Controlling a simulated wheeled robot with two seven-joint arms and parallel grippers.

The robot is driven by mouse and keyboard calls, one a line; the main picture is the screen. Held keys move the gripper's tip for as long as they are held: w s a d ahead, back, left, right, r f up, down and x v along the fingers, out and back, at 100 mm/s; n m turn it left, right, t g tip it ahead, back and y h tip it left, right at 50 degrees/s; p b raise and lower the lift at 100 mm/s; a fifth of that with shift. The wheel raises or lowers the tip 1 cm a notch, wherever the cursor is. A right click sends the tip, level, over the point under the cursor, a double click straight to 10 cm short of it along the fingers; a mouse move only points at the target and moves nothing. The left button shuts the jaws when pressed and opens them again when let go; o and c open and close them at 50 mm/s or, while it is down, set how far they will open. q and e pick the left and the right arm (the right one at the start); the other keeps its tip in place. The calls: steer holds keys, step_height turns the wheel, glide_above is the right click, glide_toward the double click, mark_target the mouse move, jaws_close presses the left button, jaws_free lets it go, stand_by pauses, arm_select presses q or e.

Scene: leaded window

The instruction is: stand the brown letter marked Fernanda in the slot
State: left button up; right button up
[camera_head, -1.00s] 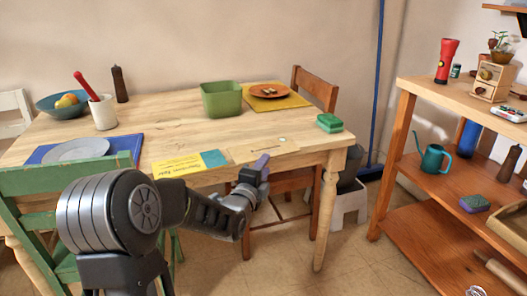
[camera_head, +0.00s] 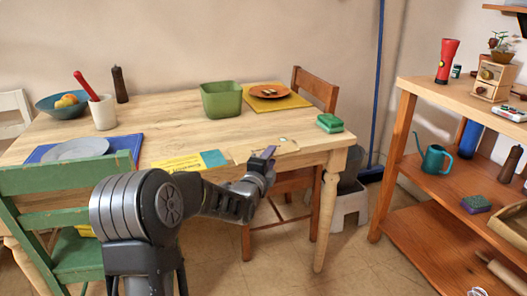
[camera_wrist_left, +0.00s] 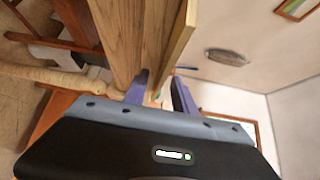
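A flat light-brown letter (camera_head: 287,147) lies at the table's front edge in the head view, a small pale mark on it. My gripper covers its middle, and I cannot read a name on it. My left gripper (camera_head: 268,152) is at that front edge, over the letter in the picture. In the left wrist view its two purple fingers (camera_wrist_left: 160,92) stand apart, open, one on each side of a thin brown edge; I cannot tell whether this is letter or tabletop. My right gripper is not in view. I cannot make out a slot.
A yellow printed card (camera_head: 178,164) and a teal piece (camera_head: 213,158) lie left of the letter. A green bin (camera_head: 221,100), an orange plate (camera_head: 270,91) and a green sponge block (camera_head: 329,123) are farther back. A wooden shelf (camera_head: 405,130) stands right. The table's middle is clear.

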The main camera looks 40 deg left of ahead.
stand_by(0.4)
arm_select(q)
jaws_close()
stand_by(0.4)
